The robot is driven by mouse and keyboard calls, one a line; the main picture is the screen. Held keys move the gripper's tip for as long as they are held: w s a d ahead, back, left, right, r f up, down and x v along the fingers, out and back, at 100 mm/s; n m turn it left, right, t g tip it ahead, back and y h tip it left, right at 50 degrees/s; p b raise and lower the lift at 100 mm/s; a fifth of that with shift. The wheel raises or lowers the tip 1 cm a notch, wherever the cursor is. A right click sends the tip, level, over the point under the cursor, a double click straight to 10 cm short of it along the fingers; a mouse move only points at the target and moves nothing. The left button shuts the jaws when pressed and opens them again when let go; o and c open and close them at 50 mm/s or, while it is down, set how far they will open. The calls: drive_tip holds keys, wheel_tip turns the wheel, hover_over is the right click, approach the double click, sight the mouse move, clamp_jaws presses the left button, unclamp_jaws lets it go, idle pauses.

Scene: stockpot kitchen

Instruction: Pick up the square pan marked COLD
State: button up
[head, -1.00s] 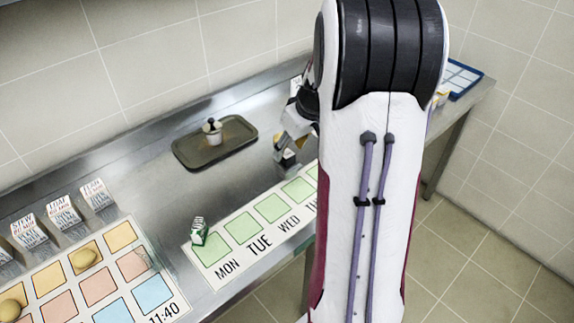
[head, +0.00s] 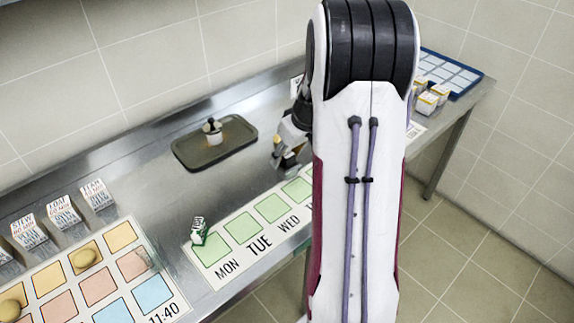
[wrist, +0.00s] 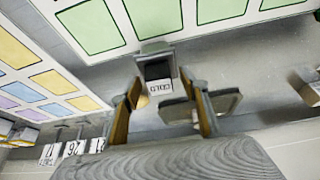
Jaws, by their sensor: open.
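A small dark square pan (wrist: 157,69) with a white label reading COLD shows in the wrist view, just beyond the fingertips and near the middle between them. My gripper (wrist: 164,106) is open, with tan pads on both fingers and nothing between them that I can see touching. In the head view my gripper (head: 287,160) is low over the steel counter, right of the dark tray and behind the green-square sheet. The pan cannot be made out clearly there, as my arm and gripper cover that area.
A dark tray (head: 182,153) holding a small metal pot (head: 212,131) lies left of my gripper. A sheet with green squares (head: 258,243) bears a small green-and-white box (head: 199,231). Several labelled holders (head: 62,213) stand at left. Small boxes (head: 427,103) and a blue-edged board (head: 455,72) are at right.

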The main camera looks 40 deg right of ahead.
clamp_jaws()
idle(0.4)
drive_tip(key=shift+r, duration=5.05)
